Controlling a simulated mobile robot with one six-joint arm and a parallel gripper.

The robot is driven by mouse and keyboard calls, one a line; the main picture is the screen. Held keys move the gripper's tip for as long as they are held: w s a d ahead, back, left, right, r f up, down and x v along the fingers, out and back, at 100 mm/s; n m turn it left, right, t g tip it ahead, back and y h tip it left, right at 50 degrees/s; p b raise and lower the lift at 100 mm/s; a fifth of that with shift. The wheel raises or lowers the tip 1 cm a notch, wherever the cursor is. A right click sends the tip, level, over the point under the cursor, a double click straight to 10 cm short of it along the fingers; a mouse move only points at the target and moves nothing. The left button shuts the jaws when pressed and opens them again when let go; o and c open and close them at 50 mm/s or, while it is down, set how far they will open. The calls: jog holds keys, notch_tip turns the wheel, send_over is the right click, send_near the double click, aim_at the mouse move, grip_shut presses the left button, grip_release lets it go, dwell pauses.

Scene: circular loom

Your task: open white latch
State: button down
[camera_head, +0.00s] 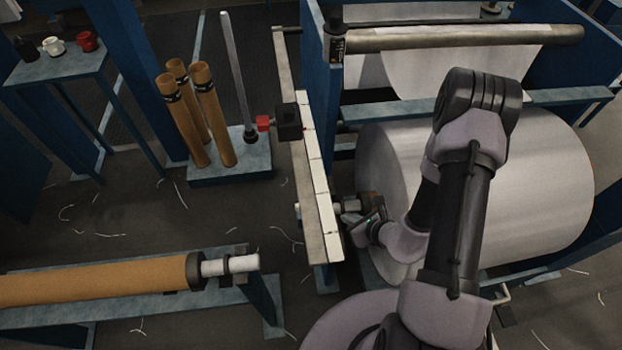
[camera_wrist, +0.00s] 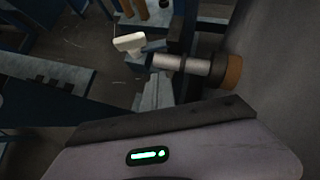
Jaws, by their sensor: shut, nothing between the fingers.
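The white latch (camera_wrist: 130,43) shows in the wrist view as a small pale T-shaped handle, left of the end of a metal shaft (camera_wrist: 182,64). In the head view a small pale piece (camera_head: 298,211) at the left side of the long rail may be the latch; most of that area is hidden by the rail. My gripper (camera_head: 349,219) is low beside the rail's right side, near the shaft end and the big roll. Its grey fingers (camera_wrist: 156,92) appear shut and empty in the wrist view, below the latch and apart from it.
The large silver roll (camera_head: 540,190) is close to the right of my arm. The upright rail (camera_head: 322,190) with pale plates stands between my gripper and the open floor. Brown tubes (camera_head: 212,115) stand on a blue base, and a brown roll (camera_head: 90,284) lies at lower left.

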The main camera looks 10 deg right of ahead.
aim_at(324, 201)
jog(key=b+x, duration=0.1)
jog(key=x, duration=0.2)
jog(key=b+x, duration=0.1)
jog(key=x, duration=0.2)
jog(key=f+b+x, duration=0.1)
jog(key=b+x, duration=0.1)
jog(key=x, duration=0.1)
jog(key=shift+s+d+f, duration=0.25)
jog(key=shift+d, duration=0.05)
jog(key=w, duration=0.1)
jog(key=w+a+b, duration=0.1)
jog(key=shift+w+r, duration=0.15)
jog(key=shift+w, duration=0.1)
jog(key=shift+w+a+r, duration=0.15)
jog(key=shift+w+a, duration=0.15)
jog(key=shift+w, duration=0.3)
jog(key=shift+w+d+n+y, duration=0.1)
jog(key=shift+w+n+y, duration=0.3)
jog(key=shift+w+n, duration=0.15)
jog(key=shift+s, duration=0.1)
